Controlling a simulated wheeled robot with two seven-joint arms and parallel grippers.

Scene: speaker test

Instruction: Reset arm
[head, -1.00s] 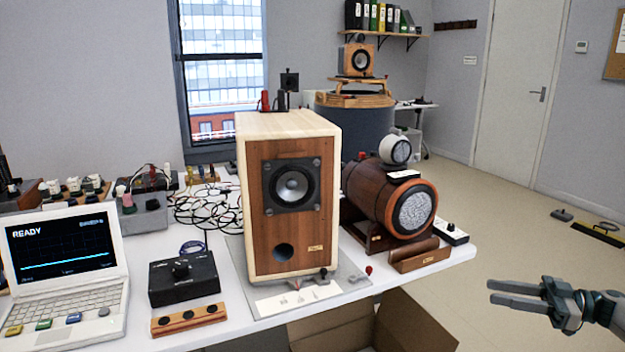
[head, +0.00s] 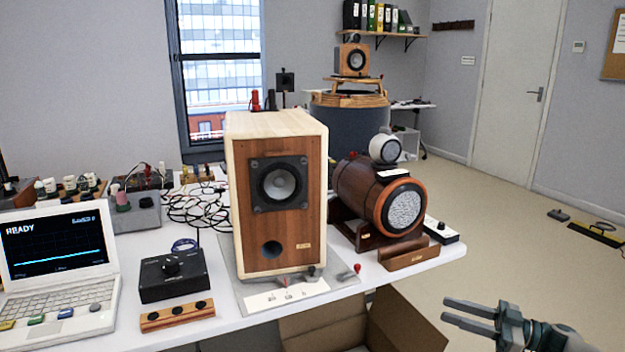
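My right gripper (head: 470,319) is at the lower right, in front of the table's right end and over the floor side. Its two dark fingers point left and are apart, with nothing between them. It touches nothing that I can see. My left gripper is not in the head view. A wooden box speaker (head: 279,185) stands upright on a grey plate (head: 252,298) on the white table (head: 228,322). A barrel-shaped wooden speaker (head: 361,192) lies in a cradle to its right.
A laptop (head: 55,250) reading READY, a black knob box (head: 172,274) and a wooden strip with holes (head: 177,315) are on the table's left. Cables (head: 196,207) lie behind. An open cardboard box (head: 405,322) stands below the table edge, near my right gripper. The floor at right is mostly clear.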

